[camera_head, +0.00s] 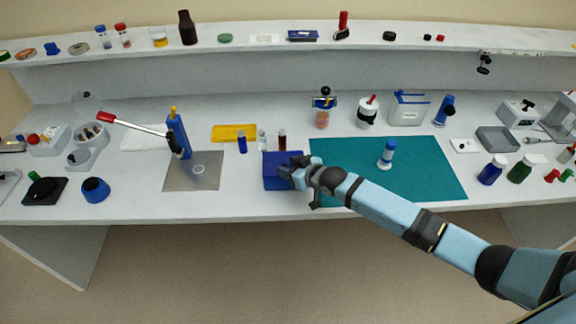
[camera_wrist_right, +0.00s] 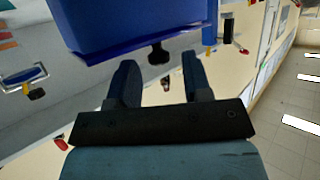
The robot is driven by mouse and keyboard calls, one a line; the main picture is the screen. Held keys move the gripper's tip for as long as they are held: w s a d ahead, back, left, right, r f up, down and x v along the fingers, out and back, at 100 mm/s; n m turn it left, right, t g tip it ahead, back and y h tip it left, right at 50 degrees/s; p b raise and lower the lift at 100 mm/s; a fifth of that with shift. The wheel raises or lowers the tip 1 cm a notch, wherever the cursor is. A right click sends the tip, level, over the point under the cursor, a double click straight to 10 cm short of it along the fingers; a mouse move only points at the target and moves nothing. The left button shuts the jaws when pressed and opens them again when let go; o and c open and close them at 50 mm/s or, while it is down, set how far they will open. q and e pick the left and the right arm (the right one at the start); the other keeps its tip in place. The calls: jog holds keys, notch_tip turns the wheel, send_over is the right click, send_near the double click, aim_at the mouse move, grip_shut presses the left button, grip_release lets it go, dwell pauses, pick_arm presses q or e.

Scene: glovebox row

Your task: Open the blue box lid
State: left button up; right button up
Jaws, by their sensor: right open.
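The blue box (camera_head: 277,170) stands on the white bench at the left edge of the teal mat. Its lid appears shut, though my gripper hides part of its right side. My right gripper (camera_head: 288,172) is at the box's right front side, coming from the right. In the right wrist view the blue box (camera_wrist_right: 130,25) fills the upper part, with a dark knob-like catch (camera_wrist_right: 158,53) at its edge. The open fingers of my right gripper (camera_wrist_right: 160,82) point toward that catch, with nothing seen between them. I cannot tell whether they touch the box. My left gripper is not in view.
A blue lever press (camera_head: 178,135) stands left on a grey plate (camera_head: 205,178).

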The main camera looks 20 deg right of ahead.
jog(key=shift+w+a+f, duration=0.15)
jog(key=shift+w, duration=0.2)
grip_shut()
